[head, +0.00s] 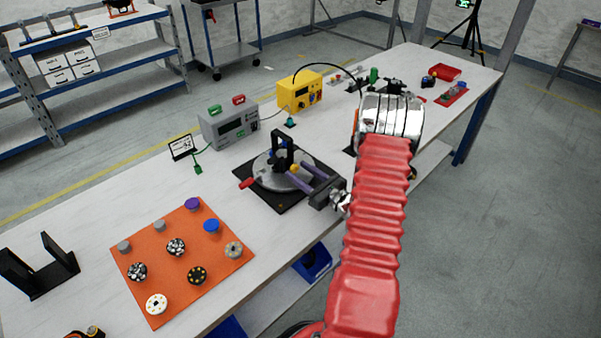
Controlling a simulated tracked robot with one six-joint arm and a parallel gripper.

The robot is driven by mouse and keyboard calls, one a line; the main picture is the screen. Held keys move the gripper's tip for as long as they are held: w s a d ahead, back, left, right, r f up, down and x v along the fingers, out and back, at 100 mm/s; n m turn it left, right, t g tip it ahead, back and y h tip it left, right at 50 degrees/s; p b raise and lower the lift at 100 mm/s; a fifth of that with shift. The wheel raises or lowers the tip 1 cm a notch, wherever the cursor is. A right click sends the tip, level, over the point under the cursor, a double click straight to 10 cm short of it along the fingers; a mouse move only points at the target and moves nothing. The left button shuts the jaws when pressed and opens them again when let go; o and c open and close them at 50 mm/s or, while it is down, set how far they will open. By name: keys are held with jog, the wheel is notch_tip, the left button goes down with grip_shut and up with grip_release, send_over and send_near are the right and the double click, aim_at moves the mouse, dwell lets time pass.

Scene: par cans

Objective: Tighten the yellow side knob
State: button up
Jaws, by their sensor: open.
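The yellow side knob (294,168) is a small round knob on the right side of a black fixture (281,150). The fixture stands on a round grey metal plate (268,180) over a dark square base. My gripper (297,171) reaches in from the right with two purple fingers, open. The knob shows at the gap between the fingertips. I cannot tell whether either finger touches it. A red handle (246,183) sticks out at the plate's left edge. The fixture's far side is hidden.
An orange mat (215,259) with several round parts lies at the left front. Behind the fixture stand a grey instrument box (228,127) and a yellow one (300,92). A black bracket (40,266) stands at far left. Bare tabletop separates mat and fixture.

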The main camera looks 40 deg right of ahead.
jog(key=shift+w, duration=0.15)
jog(key=c, duration=1.1)
